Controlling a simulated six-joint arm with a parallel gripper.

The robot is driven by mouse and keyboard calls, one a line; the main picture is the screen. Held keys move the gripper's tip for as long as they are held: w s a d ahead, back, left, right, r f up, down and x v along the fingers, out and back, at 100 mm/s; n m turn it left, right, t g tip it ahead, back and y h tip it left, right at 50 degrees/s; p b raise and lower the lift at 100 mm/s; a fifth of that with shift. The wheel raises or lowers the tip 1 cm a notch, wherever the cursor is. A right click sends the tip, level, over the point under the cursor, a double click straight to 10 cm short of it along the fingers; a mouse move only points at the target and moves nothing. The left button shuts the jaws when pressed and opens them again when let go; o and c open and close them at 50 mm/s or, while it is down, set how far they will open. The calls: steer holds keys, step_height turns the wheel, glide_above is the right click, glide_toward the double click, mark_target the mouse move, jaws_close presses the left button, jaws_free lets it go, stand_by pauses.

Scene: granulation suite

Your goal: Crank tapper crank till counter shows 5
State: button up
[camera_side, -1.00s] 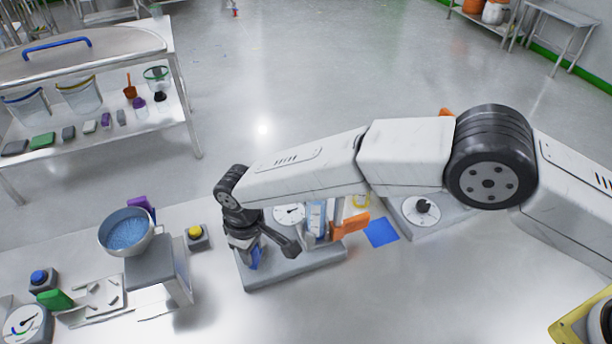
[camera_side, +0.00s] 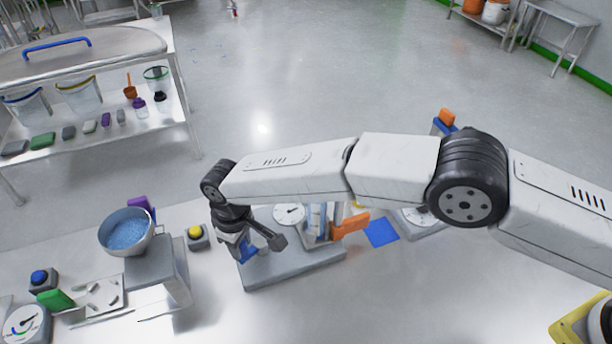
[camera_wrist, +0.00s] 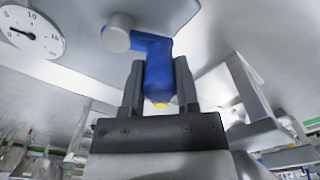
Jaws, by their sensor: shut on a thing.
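The tapper is a grey base (camera_side: 292,268) on the bench with a round dial (camera_side: 289,214) and a clear cylinder (camera_side: 316,220) at its back. The dial (camera_wrist: 32,32) also shows at the upper left of the wrist view, its needle near the low end. The blue crank (camera_wrist: 156,62) runs from a grey hub to a handle between my fingers. My gripper (camera_wrist: 159,88) is shut on the crank handle. In the side view my gripper (camera_side: 244,248) is at the left end of the base, and the crank is mostly hidden. I cannot make out a count.
A bowl of blue granules (camera_side: 127,232) on a grey stand and a yellow button (camera_side: 196,232) are left of the tapper. An orange part (camera_side: 350,226) stands at the tapper's right, beside a blue square (camera_side: 381,233). Another dial unit is partly behind my arm.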

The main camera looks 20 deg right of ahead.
steer(key=shift+w, duration=1.2)
steer(key=shift+w, duration=0.4)
steer(key=shift+w+d, duration=0.4)
steer(key=shift+w, duration=0.25)
steer(key=shift+d, duration=0.1)
steer(key=shift+w+d, duration=0.6)
steer(key=shift+d, duration=0.25)
steer(key=shift+f, duration=0.1)
